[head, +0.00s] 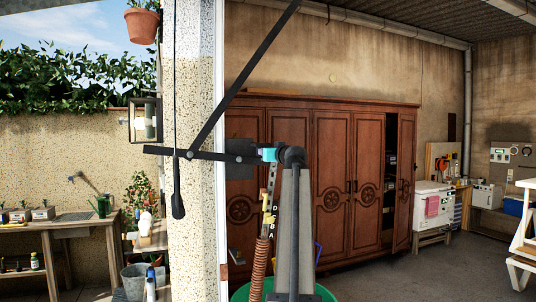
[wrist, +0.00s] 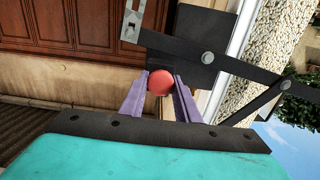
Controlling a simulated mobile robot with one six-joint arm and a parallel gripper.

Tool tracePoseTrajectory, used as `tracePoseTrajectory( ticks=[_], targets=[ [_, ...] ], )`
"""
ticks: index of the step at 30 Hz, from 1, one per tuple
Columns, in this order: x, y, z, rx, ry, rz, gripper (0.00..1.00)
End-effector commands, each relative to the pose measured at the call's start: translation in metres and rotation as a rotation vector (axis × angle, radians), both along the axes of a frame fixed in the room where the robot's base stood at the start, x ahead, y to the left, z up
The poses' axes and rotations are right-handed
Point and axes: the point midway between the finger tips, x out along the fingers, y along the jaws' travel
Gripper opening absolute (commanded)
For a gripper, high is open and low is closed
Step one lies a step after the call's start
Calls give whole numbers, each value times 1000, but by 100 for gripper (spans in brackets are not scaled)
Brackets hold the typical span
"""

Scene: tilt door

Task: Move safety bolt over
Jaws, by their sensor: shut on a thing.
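A red round knob (wrist: 160,83), which looks like the handle of the safety bolt, sits between the purple fingers of my gripper (wrist: 161,88) in the wrist view. The gripper is shut on it. The bolt's shaft is hidden behind the knob and fingers. Behind it is a black plate (wrist: 181,45) with a long dark bar (wrist: 225,66) crossing it. In the head view the turquoise body of my gripper (head: 267,154) is at the right side of the black plate (head: 240,150), near the door post. The knob cannot be made out there.
A diagonal dark lever (head: 245,80) rises from the bar, and a black handle (head: 177,200) hangs at the left of the post (head: 194,120). A rusty coil spring (head: 259,265) stands below my gripper. Wooden cabinets (head: 333,180) fill the back wall.

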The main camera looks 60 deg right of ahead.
Motion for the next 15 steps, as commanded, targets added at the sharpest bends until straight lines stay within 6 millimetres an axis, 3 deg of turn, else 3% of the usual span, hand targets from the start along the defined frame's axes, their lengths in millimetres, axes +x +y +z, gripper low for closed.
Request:
tracePoseTrajectory(
  ticks=[6, 15],
  targets=[
    [-23, 17, -3, -1, 1, -1, 0],
    [-27, 20, -2, 2, 2, 1, 0]
  ],
)
